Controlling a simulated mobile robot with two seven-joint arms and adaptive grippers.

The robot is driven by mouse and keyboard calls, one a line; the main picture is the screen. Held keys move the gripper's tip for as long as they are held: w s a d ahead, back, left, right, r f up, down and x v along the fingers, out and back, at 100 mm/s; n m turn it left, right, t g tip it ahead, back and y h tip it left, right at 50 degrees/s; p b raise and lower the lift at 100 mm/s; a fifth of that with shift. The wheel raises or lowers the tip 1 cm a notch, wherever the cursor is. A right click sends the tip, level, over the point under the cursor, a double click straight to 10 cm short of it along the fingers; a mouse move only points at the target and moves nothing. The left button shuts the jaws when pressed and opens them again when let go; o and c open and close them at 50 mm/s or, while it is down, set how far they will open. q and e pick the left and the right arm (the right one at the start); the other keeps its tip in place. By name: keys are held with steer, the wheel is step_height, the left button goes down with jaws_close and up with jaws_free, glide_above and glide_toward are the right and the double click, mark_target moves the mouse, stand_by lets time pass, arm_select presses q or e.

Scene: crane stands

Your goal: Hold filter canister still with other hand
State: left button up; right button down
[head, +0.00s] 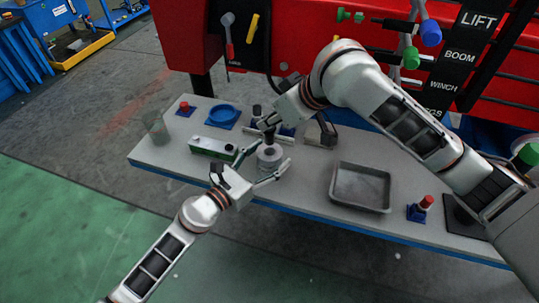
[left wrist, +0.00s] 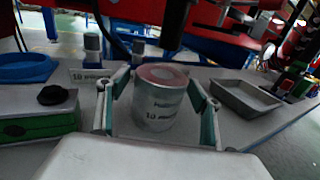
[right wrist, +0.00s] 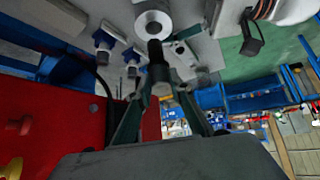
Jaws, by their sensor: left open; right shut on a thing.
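The filter canister (head: 270,156) is a pale grey cylinder with a reddish ring around its top opening. It stands upright on the bench. In the left wrist view the canister (left wrist: 158,108) shows printed text, partly "10 micron". My left gripper (head: 263,165) is open, with one finger on each side of the canister; it also shows in the left wrist view (left wrist: 160,90). I cannot tell whether the fingers touch it. My right gripper (head: 272,127) is above the canister, shut on a dark cylindrical thing (right wrist: 156,58). The canister top (right wrist: 153,24) shows beyond it in the right wrist view.
On the bench (head: 300,193) are a green box (head: 212,148), a blue round dish (head: 223,114), a grey tray (head: 361,187), a clear cup (head: 155,127) and red-topped blue blocks (head: 421,208). A red machine panel (head: 185,35) rises behind. The front bench strip is clear.

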arm_select(q)
steer(key=v, duration=1.1)
steer(key=shift+s+a, duration=0.3)
